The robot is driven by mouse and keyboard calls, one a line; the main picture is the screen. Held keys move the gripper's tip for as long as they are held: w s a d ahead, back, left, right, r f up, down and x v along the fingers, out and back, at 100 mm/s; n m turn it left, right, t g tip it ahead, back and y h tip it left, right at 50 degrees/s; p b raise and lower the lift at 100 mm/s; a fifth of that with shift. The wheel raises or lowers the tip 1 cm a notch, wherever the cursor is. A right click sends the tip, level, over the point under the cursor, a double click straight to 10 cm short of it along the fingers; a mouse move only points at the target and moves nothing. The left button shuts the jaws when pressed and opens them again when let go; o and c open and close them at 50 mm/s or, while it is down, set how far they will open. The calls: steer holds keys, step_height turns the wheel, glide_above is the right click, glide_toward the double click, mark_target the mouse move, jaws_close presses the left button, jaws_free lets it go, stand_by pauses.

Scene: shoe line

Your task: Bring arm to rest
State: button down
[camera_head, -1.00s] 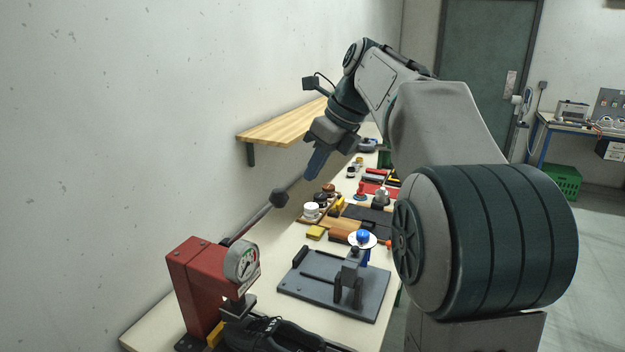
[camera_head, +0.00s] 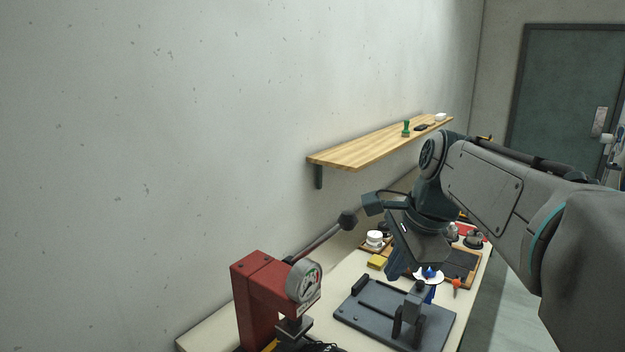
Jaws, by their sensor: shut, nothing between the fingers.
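My arm reaches in from the right edge and bends down at the wrist over the workbench. My gripper (camera_head: 394,268) points downward above the bench, behind the grey fixture plate.
A grey fixture plate (camera_head: 372,312) with a clamp lies on the bench. Behind it are a white jar (camera_head: 375,238), a yellow block (camera_head: 377,262) and a blue-topped white disc (camera_head: 428,275). A wooden shelf (camera_head: 350,153) juts from the wall. A dark shoe is cut off at the bottom.

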steer(key=s+d+f+n+h+b, duration=0.1)
steer(key=s+f+n+h+b, duration=0.1)
steer(key=s+f+n, duration=1.2)
steer(key=shift+f+n+t, duration=0.4)
steer(key=shift+f+n, duration=0.5)
